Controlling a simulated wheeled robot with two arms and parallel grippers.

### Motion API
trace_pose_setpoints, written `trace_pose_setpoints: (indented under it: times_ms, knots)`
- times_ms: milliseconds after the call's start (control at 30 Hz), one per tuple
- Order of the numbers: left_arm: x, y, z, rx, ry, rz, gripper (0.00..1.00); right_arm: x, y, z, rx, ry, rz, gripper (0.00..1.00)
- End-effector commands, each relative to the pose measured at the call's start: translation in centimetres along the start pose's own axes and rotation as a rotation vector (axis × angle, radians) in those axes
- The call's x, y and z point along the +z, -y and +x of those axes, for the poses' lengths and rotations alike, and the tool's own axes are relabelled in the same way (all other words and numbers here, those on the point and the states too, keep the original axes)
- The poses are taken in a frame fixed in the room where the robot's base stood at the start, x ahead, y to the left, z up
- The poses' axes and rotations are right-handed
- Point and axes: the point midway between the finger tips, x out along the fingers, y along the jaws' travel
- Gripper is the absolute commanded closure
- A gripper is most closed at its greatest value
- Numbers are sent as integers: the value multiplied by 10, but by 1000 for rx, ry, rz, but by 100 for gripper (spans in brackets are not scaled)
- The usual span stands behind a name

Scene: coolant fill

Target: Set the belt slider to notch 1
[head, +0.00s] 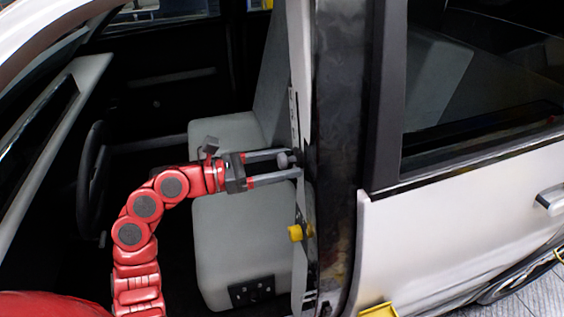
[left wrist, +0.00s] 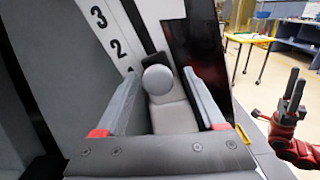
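The belt slider's round grey knob (left wrist: 158,79) sits between the two fingers of my left gripper (left wrist: 162,74). In the left wrist view a gap shows on either side of the knob, so the fingers are open around it. The head view shows my left gripper (head: 297,163) at the door pillar with the knob (head: 286,159) between its fingertips. The white scale strip (left wrist: 107,35) carries the figures 3 and 2. The knob is lower than the 2; no figure 1 shows, and my finger covers the strip there. My right gripper (left wrist: 296,92) stands off to the right, small and seen obliquely.
A grey seat (head: 235,235) and a steering wheel (head: 90,180) are inside the car. A yellow piece (head: 296,232) juts from the pillar below my left gripper. The white rear door (head: 450,235) is to the right. A yellow-framed table (left wrist: 252,38) stands in the background.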

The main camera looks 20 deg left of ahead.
Motion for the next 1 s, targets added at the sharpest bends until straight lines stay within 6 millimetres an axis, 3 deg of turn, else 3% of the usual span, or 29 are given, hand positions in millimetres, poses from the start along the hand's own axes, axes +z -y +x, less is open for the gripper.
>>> trace_pose_setpoints:
  times_ms: [233,367,467,800,1000]
  knots:
    - [1,0,-1,1,2,-1,29,0,0,0,0,0,0,35]
    - [-1,-1,-11,3,2,-1,29,1,0,-4,0,0,0,35]
    - [-3,-2,-29,7,1,0,29,2,1,-11,0,0,0,35]
    - [-3,-2,-119,8,4,-1,29,6,2,-37,0,0,0,35]
    - [-1,-1,-158,5,3,0,29,8,2,-46,0,0,0,35]
